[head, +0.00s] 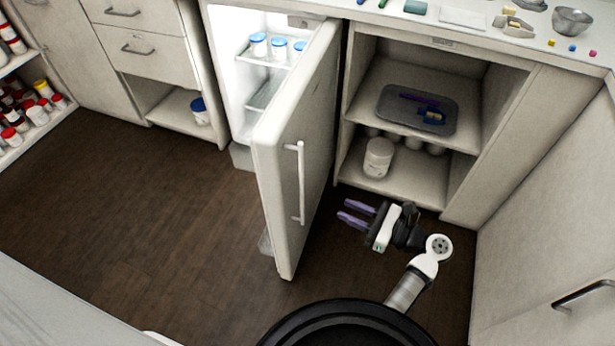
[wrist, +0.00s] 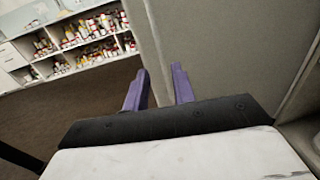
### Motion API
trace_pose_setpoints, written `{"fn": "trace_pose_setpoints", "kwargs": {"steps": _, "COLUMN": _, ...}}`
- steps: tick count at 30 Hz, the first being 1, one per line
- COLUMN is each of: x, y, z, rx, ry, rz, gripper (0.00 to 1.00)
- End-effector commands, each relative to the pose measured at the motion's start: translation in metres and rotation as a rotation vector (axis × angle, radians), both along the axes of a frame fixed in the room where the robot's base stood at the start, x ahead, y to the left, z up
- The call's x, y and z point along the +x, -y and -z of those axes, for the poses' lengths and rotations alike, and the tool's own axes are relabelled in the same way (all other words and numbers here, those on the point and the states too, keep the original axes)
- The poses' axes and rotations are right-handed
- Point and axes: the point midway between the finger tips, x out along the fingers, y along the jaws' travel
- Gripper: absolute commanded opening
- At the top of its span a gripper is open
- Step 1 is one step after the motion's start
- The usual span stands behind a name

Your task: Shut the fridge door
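The white fridge door (head: 290,150) stands wide open in the head view, swung out into the room, with a long vertical handle (head: 300,182) on its outer face. The lit fridge interior (head: 232,62) shows to its left. My gripper (head: 343,210) is to the right of the door, low near the floor, its two purple fingers pointing left toward the outer face. The fingers are spread with nothing held. In the wrist view, the pale door (wrist: 225,45) fills the right side, and its vertical edge shows beyond the gap between the fingers (wrist: 158,70). No contact is visible.
Blue-lidded jars (head: 259,44) stand on the fridge shelf. An open cabinet (head: 400,75) with a grey tray (head: 393,112) and white jars (head: 378,157) is behind my gripper. Dark floor (head: 150,215) left of the door is clear. A cabinet front (head: 560,190) stands at right.

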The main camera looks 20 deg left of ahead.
Motion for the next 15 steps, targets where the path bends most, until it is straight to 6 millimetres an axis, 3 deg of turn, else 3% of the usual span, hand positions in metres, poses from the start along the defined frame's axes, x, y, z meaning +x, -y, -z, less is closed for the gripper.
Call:
{"fn": "trace_pose_setpoints", "kwargs": {"steps": 5, "x": 0.002, "y": -0.021, "z": -0.001, "rx": 0.001, "ry": -0.001, "rz": -0.006, "gripper": 0.26}}
{"fn": "trace_pose_setpoints", "kwargs": {"steps": 15, "x": 0.014, "y": -0.092, "z": -0.001, "rx": -0.001, "ry": 0.002, "rz": -0.004, "gripper": 0.26}}
